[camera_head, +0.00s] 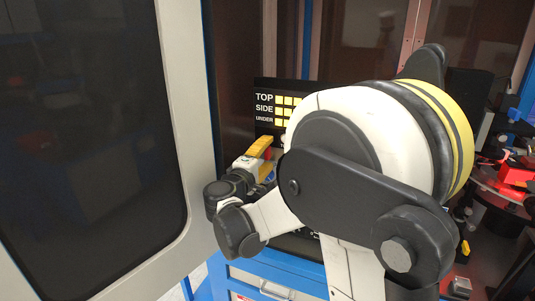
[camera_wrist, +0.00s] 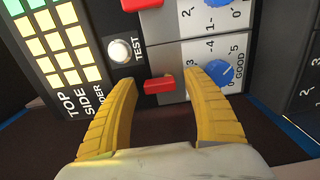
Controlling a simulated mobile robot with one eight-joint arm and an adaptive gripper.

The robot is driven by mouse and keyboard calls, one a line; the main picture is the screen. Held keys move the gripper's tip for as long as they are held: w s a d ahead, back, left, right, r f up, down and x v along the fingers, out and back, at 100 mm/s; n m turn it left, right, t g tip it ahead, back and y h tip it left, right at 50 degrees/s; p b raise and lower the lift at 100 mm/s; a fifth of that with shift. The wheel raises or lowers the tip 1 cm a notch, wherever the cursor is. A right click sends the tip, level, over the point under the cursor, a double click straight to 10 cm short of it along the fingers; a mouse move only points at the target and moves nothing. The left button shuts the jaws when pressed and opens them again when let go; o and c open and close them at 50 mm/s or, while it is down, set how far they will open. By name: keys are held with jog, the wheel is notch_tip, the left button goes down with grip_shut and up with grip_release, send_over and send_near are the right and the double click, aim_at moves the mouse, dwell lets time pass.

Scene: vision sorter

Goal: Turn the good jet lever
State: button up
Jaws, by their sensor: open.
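The right fingertip is close to the blue knob. In the head view my gripper (camera_head: 262,148) is at the panel, and my arm hides most of the area behind it.
A second red lever (camera_wrist: 141,4) and another blue knob (camera_wrist: 215,2) are in the neighbouring row. A round white TEST button (camera_wrist: 120,51) is beside the left finger. A board labelled TOP, SIDE, UNDER (camera_head: 264,98) has yellow squares. A large grey-framed door (camera_head: 185,120) stands at left.

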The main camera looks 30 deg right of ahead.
jog(key=v, duration=1.1)
jog(key=shift+s+a, duration=0.25)
jog(key=shift+a, duration=0.05)
jog(key=s+d+f+m+g+y, duration=0.25)
jog(key=s+f+y, duration=0.4)
jog(key=s, duration=0.35)
jog(key=s+a+f+m+g+y, duration=0.1)
jog(key=s+a+f+m+y, duration=0.3)
jog(key=s+a+y, duration=0.3)
jog(key=s+a+m, duration=0.1)
jog(key=s+a, duration=0.2)
jog(key=s, duration=0.1)
jog(key=shift+a+f+y, duration=0.25)
jog(key=shift+a+y, duration=0.05)
jog(key=shift+y, duration=0.05)
jog(key=shift+s, duration=0.1)
